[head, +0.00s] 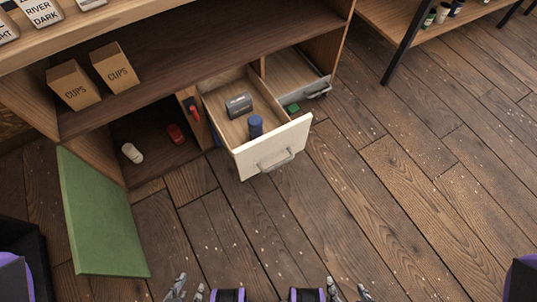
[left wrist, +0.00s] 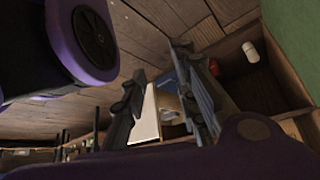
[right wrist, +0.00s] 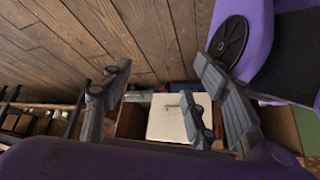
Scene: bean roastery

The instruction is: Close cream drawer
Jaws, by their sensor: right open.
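The cream drawer (head: 290,142) is pulled out of the cabinet in the head view. Its front carries a grey bar handle (head: 277,161). Inside are a dark grey object (head: 239,104) and a blue cylinder (head: 255,127). Its front also shows in the right wrist view (right wrist: 165,122) and partly, between the fingers, in the left wrist view (left wrist: 146,118). My left gripper (head: 184,289) and right gripper (head: 347,292) are at the bottom edge of the head view, apart from the drawer. Both have spread fingers with nothing between them.
A green cabinet door (head: 98,215) hangs open left of the drawer. A second drawer with a grey front (head: 305,91) is right of it, also pulled out somewhat. Red and white items lie in the left compartment. The wooden floor (head: 380,210) in front is clear.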

